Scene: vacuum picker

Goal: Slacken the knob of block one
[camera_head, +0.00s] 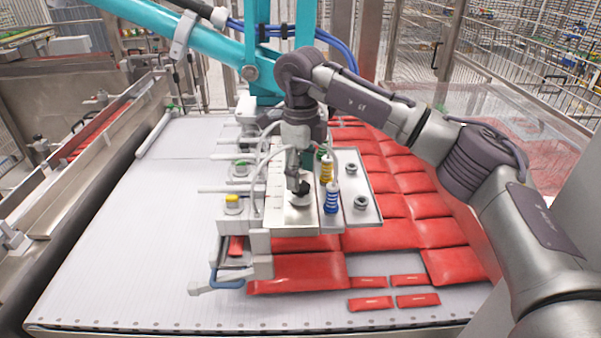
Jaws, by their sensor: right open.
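The vacuum picker's metal plate (292,217) carries a black knob (299,199) near its front. My right gripper (298,182) points down at this knob, with its fingertips at or just above the knob's top. It is open; whether the fingers touch the knob is too small to tell. White blocks line the picker's left side, one with a yellow top (233,199) and one with a green top (240,164). No label shows which is block one. My left gripper is out of view.
Blue-ringed (332,198) and yellow-ringed (327,170) suction bellows stand close to the right of my gripper. Red packs (300,271) lie under and right of the picker. The teal picker arm (205,50) crosses behind. The white conveyor (130,240) is clear at left.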

